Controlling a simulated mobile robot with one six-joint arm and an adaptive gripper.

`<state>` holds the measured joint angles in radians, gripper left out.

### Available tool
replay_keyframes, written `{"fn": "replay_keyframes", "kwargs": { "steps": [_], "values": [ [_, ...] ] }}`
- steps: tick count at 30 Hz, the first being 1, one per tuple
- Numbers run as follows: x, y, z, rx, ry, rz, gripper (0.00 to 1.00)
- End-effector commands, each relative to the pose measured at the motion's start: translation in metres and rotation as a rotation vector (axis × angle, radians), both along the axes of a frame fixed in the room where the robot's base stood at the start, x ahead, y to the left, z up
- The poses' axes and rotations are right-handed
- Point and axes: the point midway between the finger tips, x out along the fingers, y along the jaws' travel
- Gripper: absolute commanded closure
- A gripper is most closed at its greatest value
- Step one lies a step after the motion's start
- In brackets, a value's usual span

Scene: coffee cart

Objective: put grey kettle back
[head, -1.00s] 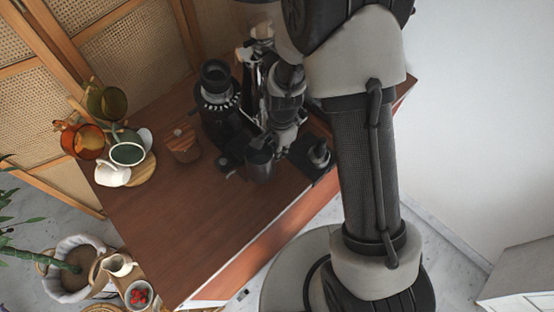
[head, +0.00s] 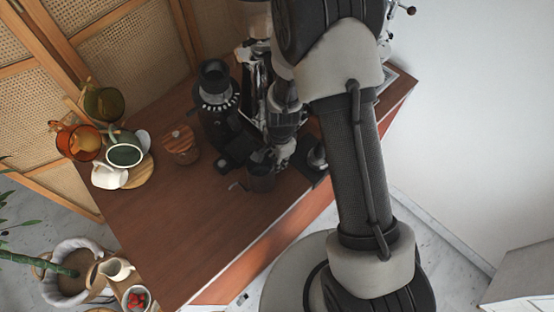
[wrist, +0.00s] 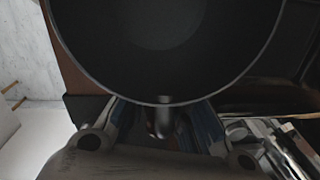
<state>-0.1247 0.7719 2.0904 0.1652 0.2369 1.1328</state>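The grey kettle (head: 262,180) shows in the head view as a small dark vessel over the brown counter, with a thin spout towards the left. In the wrist view the dark round inside of the kettle (wrist: 165,45) fills the top middle, and its handle comes down towards my fingers. My gripper (head: 283,158) is just to the upper right of the kettle and appears shut on its handle. In the wrist view my gripper (wrist: 165,135) is at the bottom, with the handle between its fingers. Whether the kettle touches the counter is hard to tell.
A black grinder (head: 217,95) stands behind the kettle. A wooden-lidded jar (head: 181,145) is to its left. Cups and a white jug (head: 110,176) crowd a round wooden board at the counter's left. The counter's front left (head: 190,240) is clear.

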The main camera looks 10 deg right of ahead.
Motion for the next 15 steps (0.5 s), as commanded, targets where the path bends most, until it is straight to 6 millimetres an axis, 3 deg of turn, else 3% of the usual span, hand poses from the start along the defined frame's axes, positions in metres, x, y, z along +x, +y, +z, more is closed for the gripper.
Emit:
{"fn": "replay_keyframes", "kwargs": {
  "steps": [6, 15],
  "values": [
    [0.0001, 0.0000, 0.0004, 0.000, 0.000, 0.000, 0.64],
    [0.0001, 0.0000, 0.0011, 0.000, 0.000, 0.000, 0.64]
  ]
}}
